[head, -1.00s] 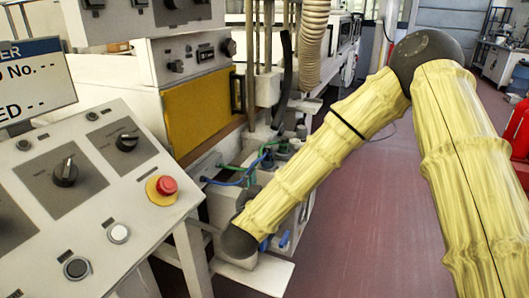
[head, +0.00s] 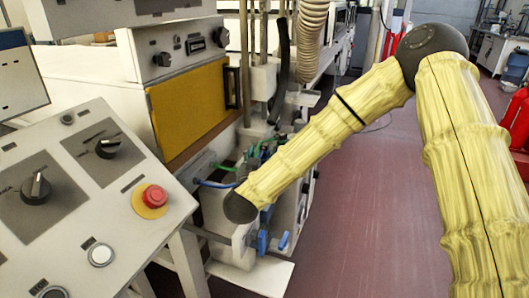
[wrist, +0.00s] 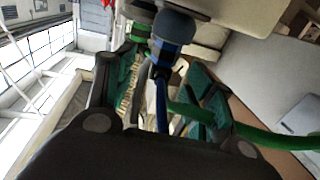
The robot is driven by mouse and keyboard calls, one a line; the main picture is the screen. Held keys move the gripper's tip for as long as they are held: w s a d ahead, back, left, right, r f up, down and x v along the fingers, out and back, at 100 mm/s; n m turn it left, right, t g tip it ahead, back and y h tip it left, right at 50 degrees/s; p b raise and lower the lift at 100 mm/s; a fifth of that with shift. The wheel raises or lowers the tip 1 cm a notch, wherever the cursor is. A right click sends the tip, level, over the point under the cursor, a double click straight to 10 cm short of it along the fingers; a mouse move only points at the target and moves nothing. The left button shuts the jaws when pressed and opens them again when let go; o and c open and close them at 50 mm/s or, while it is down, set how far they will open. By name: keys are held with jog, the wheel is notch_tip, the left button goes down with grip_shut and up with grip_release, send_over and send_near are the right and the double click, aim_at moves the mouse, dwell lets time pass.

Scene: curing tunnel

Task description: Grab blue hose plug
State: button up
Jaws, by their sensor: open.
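In the wrist view the blue hose plug (wrist: 172,30) hangs at the upper middle, with a blue hose (wrist: 161,105) running down from it. My gripper (wrist: 160,72) is open. Its green-padded fingers stand on either side of the blue hose, just below the plug in the picture. Contact cannot be told. A green plug (wrist: 140,14) sits right beside the blue one, on its left. In the head view a blue hose (head: 215,184) shows left of my arm; the blue plug cannot be made out there, and my arm hides my gripper.
A green hose (wrist: 260,137) crosses to the right, near the right finger. A pale machine body (wrist: 235,12) lies close above. In the head view a control panel with a red button (head: 154,197) stands at left, and clear red floor (head: 375,225) lies at right.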

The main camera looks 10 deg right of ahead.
aim_at(263, 150)
jog(key=x, duration=0.5)
jog(key=shift+a, duration=0.1)
jog(key=shift+r, duration=0.1)
jog(key=c, duration=1.2)
